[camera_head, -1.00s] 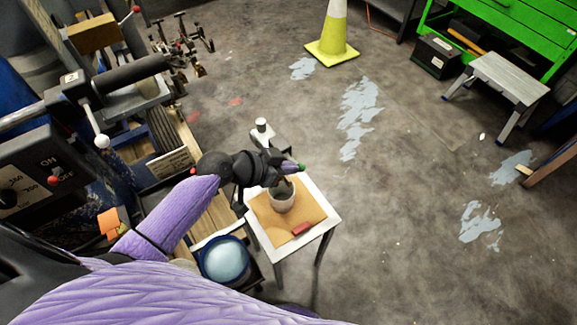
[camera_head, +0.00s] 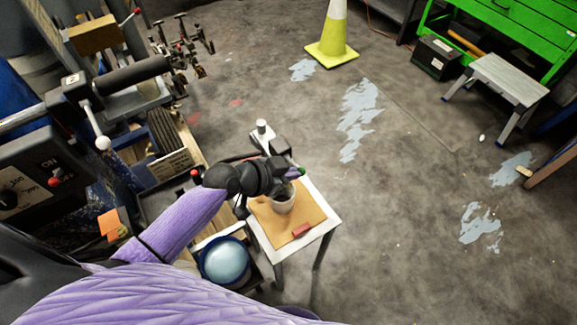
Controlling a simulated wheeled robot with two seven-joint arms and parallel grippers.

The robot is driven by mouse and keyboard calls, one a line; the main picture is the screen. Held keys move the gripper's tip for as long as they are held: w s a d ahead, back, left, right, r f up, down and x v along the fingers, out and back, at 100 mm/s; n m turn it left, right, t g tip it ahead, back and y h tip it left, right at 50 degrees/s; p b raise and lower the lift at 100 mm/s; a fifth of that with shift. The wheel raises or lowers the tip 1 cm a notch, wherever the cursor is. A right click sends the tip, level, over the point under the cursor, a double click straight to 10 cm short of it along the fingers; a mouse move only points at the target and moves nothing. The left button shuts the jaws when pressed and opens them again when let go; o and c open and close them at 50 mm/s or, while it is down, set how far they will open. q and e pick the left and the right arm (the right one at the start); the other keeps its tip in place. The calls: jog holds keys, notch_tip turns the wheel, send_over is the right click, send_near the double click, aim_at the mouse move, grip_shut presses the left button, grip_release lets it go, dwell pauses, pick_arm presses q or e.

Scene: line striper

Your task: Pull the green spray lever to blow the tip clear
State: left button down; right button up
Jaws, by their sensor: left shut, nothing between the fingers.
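My left gripper (camera_head: 290,177) is above the far side of a small white table (camera_head: 265,241), over the rim of a grey cup (camera_head: 283,204). It looks shut, with nothing seen held in it. A small green piece (camera_head: 300,170) shows right at its fingertips. It may be the green spray lever, but it is too small to be sure, and I cannot tell whether the fingers touch it. My dark wrist hides much of what lies behind it. My right gripper is not in view.
A brown board with the cup and a red block (camera_head: 301,229) lies on the table. A white-topped post (camera_head: 262,130) stands just behind. A blue-rimmed bucket (camera_head: 224,261) is at the table's left. The machine with levers (camera_head: 75,135) fills the left side. Open floor lies to the right.

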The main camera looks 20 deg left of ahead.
pick_arm(q)
jog(key=f+m+t+y, duration=0.2)
jog(key=f, duration=0.1)
jog(key=d+f+m+y, duration=0.1)
jog(key=shift+s+f+t, duration=0.35)
jog(key=shift+s+t, duration=0.05)
jog(key=shift+r, duration=0.1)
dwell(1.4)
jog(key=shift+r+p, duration=0.75)
jog(key=shift+p, duration=0.05)
